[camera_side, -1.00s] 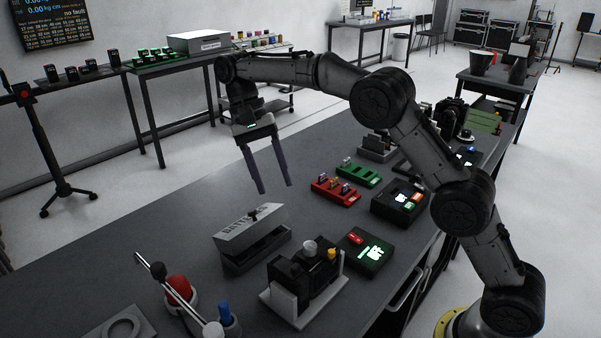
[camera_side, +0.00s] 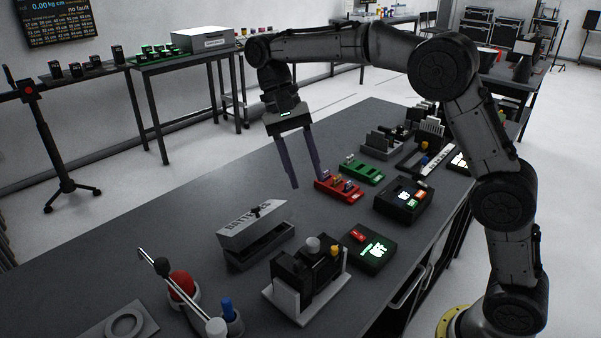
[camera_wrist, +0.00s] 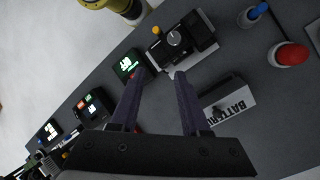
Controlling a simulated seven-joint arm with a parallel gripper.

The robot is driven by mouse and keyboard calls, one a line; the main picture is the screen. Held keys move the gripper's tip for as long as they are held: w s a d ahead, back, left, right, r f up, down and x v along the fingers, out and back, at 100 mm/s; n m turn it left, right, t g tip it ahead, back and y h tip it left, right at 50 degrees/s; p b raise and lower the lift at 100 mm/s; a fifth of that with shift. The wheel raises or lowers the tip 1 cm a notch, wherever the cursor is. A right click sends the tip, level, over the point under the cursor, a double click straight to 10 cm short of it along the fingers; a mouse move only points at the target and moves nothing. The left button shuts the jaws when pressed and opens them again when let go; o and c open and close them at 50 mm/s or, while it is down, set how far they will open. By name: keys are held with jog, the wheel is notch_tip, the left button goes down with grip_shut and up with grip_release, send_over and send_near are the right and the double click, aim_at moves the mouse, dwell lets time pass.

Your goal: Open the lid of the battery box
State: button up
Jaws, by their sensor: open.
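The battery box (camera_side: 262,250) is a grey box on the dark bench, left of centre in the side view. Its lid (camera_side: 252,222), lettered "BATTERIES" and with a small dark knob, sits tilted up, with a dark gap between it and the box body. In the wrist view the lettered lid (camera_wrist: 238,100) shows right of the fingers, partly cut off by the right finger. My gripper (camera_side: 307,182) is open and empty, with two long purple fingers pointing down. It is above and to the right of the box, apart from it. The fingers also show in the wrist view (camera_wrist: 159,74).
A black device with a knob (camera_side: 308,265) stands right of the box, beside a black unit with a green display (camera_side: 372,250). Red (camera_side: 338,192) and green (camera_side: 361,172) racks lie behind. Red and blue buttons (camera_side: 182,284) stand in front. The bench left of the box is clear.

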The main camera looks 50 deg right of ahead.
jog(key=shift+n, duration=0.3)
jog(key=shift+c, duration=1.1)
jog(key=shift+w+f+n, duration=0.15)
jog(key=shift+w+n, duration=0.15)
jog(key=shift+n, duration=0.3)
jog(key=shift+c, duration=1.2)
jog(key=w+f+n, duration=0.1)
jog(key=n, duration=0.1)
jog(key=w+n+t, duration=0.1)
jog(key=n, duration=0.1)
jog(key=w+d+f+n+t, duration=0.1)
jog(key=n, duration=0.1)
jog(key=shift+f+h, duration=0.3)
jog(key=shift+f, duration=0.05)
grip_shut()
jog(key=n+t, duration=1)
jog(key=n, duration=2.6)
send_near(260, 218)
jog(key=shift+x, duration=3.05)
